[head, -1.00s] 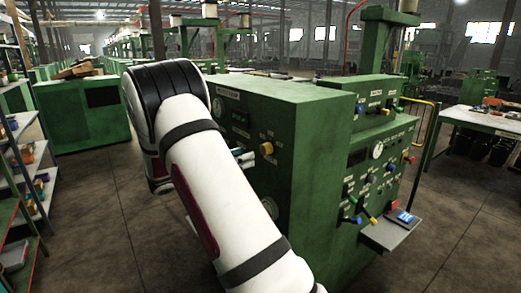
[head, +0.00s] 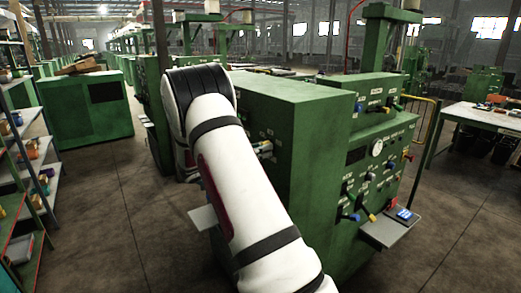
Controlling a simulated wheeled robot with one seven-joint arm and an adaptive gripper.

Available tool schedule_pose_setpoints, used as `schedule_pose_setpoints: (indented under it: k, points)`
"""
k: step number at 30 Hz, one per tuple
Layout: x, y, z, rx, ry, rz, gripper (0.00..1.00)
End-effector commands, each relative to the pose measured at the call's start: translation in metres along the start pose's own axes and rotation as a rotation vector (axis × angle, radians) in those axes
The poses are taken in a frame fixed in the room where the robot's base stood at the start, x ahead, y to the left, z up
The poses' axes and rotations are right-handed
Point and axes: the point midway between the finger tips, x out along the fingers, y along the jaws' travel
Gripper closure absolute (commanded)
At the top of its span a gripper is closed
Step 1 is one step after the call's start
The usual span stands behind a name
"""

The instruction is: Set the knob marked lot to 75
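The green machine cabinet (head: 320,130) stands in the middle of the head view. Its left face carries a panel with small knobs and labels, mostly hidden behind my white arm. The labels are too small to read, so I cannot tell which knob is marked lot or where it points. A small part of my gripper (head: 262,149) shows past the arm's right edge, close to this panel near a yellowish knob. I cannot tell whether it touches the knob, nor whether its fingers are open or shut.
Another small grey shelf (head: 203,218) juts out left of my arm. Racks stand at far left; a table (head: 485,118) stands at right.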

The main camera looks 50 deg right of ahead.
Motion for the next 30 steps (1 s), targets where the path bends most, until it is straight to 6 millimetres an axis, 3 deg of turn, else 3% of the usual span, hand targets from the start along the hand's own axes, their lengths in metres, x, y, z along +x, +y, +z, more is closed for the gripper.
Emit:
schedule_pose_setpoints:
  k: [3,14,30]
  points:
    - [0.0001,-0.0002,0.0001,0.000,0.000,0.000,0.95]
    - [-0.0004,-0.0001,0.0002,0.051,-0.001,-0.001,0.95]
    - [-0.0005,-0.0004,0.0001,0.479,-0.002,-0.001,0.95]
